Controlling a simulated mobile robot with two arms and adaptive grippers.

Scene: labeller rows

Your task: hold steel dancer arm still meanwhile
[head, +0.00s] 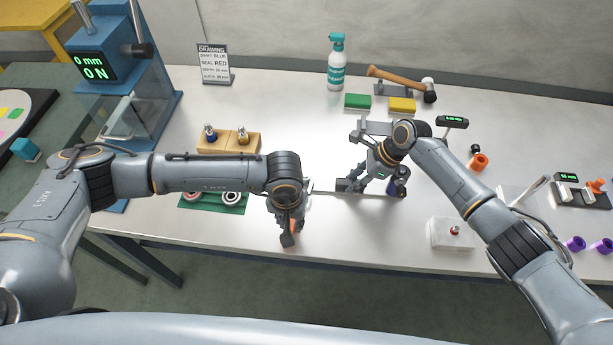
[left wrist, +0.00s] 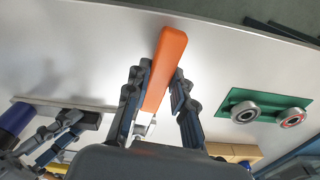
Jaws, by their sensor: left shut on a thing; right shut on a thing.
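A dark blue cylinder (left wrist: 16,118) stands beside the right gripper.
A green mat (head: 240,208) with bearings lies left of my left gripper. A wooden block (head: 228,141) stands behind it. A clear box (head: 452,234) stands right of my right gripper. A spray bottle (head: 336,65) and hammer (head: 400,81) are at the back.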

